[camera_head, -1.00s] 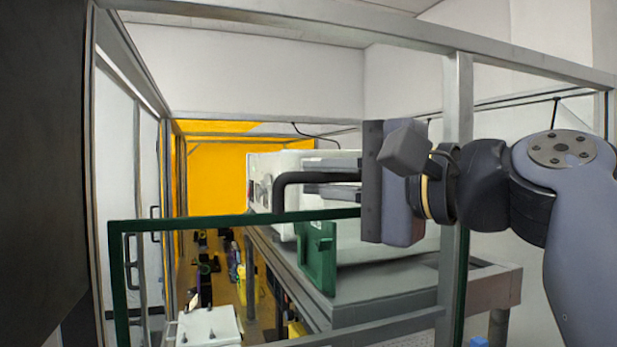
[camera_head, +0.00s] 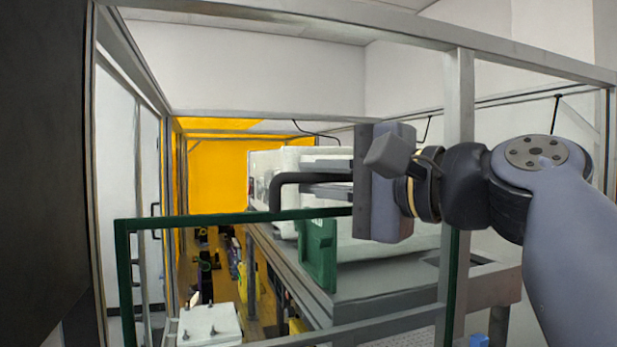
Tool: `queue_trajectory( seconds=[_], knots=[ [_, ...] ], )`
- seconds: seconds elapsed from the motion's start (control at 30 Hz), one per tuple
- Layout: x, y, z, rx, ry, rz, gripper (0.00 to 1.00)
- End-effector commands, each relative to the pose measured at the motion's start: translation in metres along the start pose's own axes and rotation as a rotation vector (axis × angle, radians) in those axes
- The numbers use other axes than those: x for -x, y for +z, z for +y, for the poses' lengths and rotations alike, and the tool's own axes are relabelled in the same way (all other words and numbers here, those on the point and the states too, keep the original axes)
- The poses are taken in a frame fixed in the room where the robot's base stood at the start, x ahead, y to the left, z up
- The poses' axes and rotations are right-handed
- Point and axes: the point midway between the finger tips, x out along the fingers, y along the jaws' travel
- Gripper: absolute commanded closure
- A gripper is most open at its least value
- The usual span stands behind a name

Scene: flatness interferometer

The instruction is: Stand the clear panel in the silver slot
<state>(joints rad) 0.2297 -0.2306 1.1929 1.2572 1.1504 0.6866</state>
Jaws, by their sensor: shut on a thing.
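The clear panel (camera_head: 232,216) shows as a large see-through sheet with a dark green edge, upright in front of the enclosure opening. Its lower edge is out of view. A black bent handle (camera_head: 274,194) rises from its top edge. My gripper (camera_head: 305,178) is at the upper middle right, its fingers pointing left, above and below the handle's horizontal bar and shut on it. The gripper body hides the handle's right end and part of the top edge. I cannot make out the silver slot for certain.
A grey metal frame with a post (camera_head: 458,130) surrounds the opening. Behind the panel are a white instrument (camera_head: 262,168), a green bracket (camera_head: 318,255) and a grey bench (camera_head: 400,280). A white box (camera_head: 208,325) stands lower left; a blue object (camera_head: 478,340) is lower right.

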Motion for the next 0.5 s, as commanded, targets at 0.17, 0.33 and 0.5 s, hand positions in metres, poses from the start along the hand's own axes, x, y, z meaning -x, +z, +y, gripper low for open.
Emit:
queue_trajectory(
  seconds=[0.17, 0.33, 0.5],
  knots=[
    [0.0006, 0.0009, -0.0022, 0.002, -0.005, 0.000, 1.00],
    [-0.0002, 0.0004, -0.0005, 0.002, -0.004, 0.000, 1.00],
    [-0.0029, -0.0012, 0.0040, 0.001, -0.004, -0.001, 1.00]
  ],
)
